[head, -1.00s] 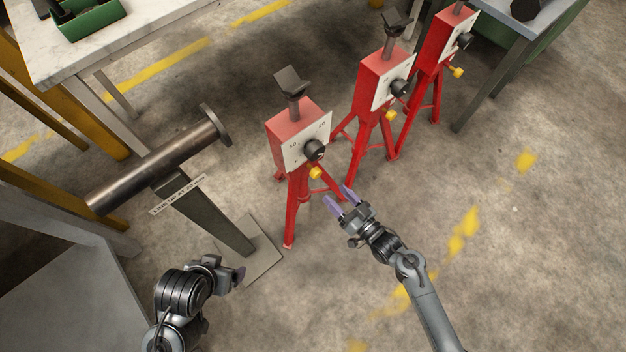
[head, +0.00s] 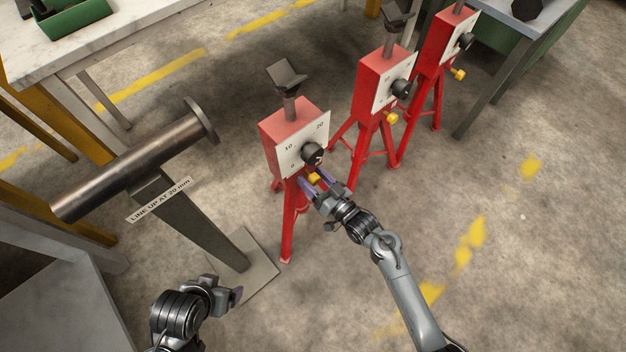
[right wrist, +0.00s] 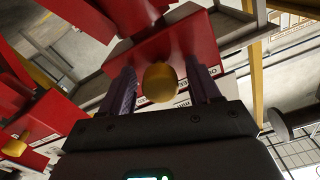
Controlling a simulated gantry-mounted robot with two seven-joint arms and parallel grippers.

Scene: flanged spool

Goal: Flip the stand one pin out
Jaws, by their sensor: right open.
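The nearest red stand (head: 295,140) has a V-shaped top, a white dial plate marked 10 and 20, a black knob (head: 312,153) and a yellow pin (head: 314,177) below it. My right gripper (head: 317,185) is open at the yellow pin. In the right wrist view the round yellow pin end (right wrist: 161,83) sits between the two purple fingers, which stand apart from it on both sides. My left gripper (head: 236,294) is at the lower left, away from the stand; its finger opening is not clear.
A steel flanged spool (head: 135,165) rests on a grey post labelled "LINE UP AT 20 mm" left of the stand. Two more red stands (head: 382,85) (head: 440,60) are behind to the right. A bench (head: 110,50) is at upper left. Floor at lower right is clear.

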